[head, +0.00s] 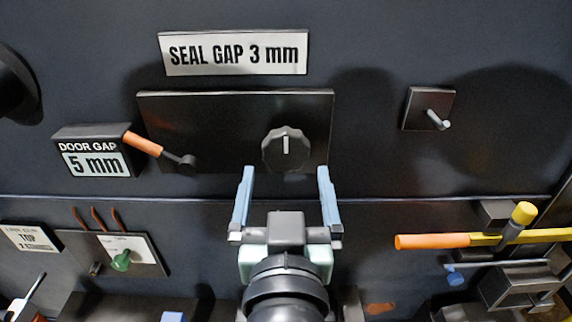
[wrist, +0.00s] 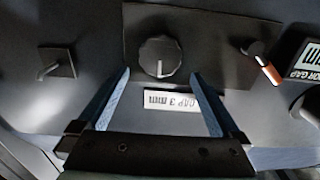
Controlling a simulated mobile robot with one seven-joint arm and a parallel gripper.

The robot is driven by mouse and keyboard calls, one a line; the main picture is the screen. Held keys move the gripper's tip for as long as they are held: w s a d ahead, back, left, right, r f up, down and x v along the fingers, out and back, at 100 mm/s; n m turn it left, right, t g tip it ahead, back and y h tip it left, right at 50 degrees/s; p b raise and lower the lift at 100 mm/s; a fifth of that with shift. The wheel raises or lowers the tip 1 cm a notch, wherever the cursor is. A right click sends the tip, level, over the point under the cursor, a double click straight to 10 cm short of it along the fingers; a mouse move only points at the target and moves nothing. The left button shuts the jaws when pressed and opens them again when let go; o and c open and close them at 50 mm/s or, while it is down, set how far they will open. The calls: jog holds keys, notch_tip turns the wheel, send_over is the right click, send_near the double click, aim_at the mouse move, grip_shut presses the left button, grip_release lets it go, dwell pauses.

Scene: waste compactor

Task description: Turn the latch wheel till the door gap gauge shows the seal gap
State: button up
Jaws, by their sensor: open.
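The latch wheel (head: 286,149) is a dark scalloped knob with a white pointer line standing straight up, on a dark panel (head: 220,108). It also shows in the wrist view (wrist: 159,57), between and beyond my fingertips. The door gap gauge (head: 92,153) at the left reads 5 mm. A sign (head: 234,53) above the panel reads SEAL GAP 3 mm. My gripper (head: 286,172) is open and empty, its blue fingers spread just below the wheel in the head view. It appears apart from the wheel; the exact distance is hard to tell.
An orange-handled lever (head: 143,144) sits on the panel left of the wheel. A peg on a square plate (head: 430,109) is at the right. Orange and yellow handles (head: 432,241) stick out at the lower right. A plate with a green knob (head: 121,260) is at the lower left.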

aim_at(286, 151)
jog(key=w, duration=0.8)
jog(key=c, duration=1.1)
jog(key=shift+c, duration=0.2)
